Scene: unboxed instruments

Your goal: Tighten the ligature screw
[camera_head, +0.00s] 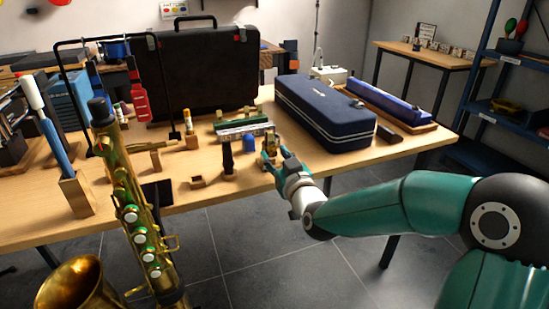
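My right gripper (270,158) reaches in from the right, at the front edge of the wooden table. A small gold-coloured piece (271,146) shows at its fingertips; it may be the ligature, but the screw is too small to make out. I cannot tell whether the fingers are closed on it. A dark upright piece (228,157), possibly a mouthpiece, stands on a small wooden base just left of the gripper, apart from it. A brass saxophone (140,215) stands upright in the left foreground. My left gripper is not in view.
A dark blue case (325,112) lies behind and right of the gripper. A large black case (200,75) stands at the back. A silver instrument (245,128) lies behind the gripper. A small wooden box (197,182) is near the front edge. A blue shelf (500,100) stands far right.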

